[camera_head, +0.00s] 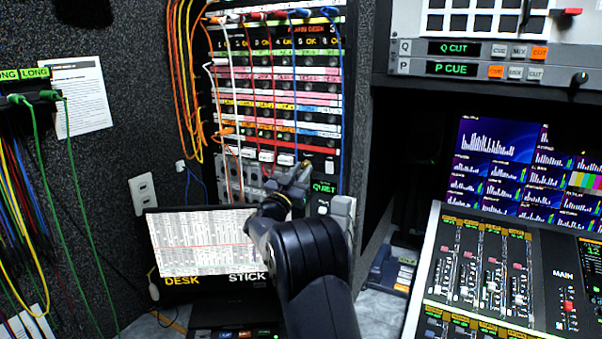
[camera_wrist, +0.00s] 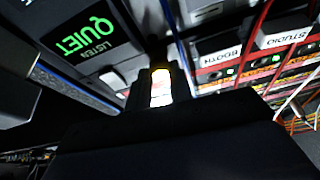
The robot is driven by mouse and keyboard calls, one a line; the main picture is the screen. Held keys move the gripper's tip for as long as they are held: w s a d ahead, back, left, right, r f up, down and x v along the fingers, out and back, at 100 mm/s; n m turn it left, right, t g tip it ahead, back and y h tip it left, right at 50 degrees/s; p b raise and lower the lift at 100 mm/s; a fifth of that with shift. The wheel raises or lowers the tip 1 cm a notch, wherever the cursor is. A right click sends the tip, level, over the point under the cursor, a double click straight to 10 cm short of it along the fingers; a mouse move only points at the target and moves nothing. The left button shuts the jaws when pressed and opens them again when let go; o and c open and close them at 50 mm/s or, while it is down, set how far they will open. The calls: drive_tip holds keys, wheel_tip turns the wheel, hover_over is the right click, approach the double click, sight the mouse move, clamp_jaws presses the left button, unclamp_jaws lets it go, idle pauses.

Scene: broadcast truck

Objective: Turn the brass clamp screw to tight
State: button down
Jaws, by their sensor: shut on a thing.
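My gripper (camera_head: 298,180) is up against the lower part of the patch rack, left of the panel marked QUIET. In the wrist view my gripper (camera_wrist: 160,88) is shut on a small, brightly lit piece, taken to be the brass clamp screw (camera_wrist: 160,92). Glare washes out its colour, and my gripper and wrist hide most of it. In the head view a small brass-toned bit (camera_head: 306,164) shows at the fingertips. I cannot tell how far the screw is turned.
The QUIET panel (camera_head: 324,187) is close beside my gripper; it also shows in the wrist view (camera_wrist: 88,38). Patch cables (camera_head: 270,90) hang down the rack above. A monitor (camera_head: 205,242) stands lower left of my arm. A mixing desk (camera_head: 500,270) is at the right.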

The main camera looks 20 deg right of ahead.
drive_tip(key=shift+f+n+b, duration=0.25)
drive_tip(key=shift+n+b, duration=0.15)
drive_tip(key=shift+b, duration=0.8)
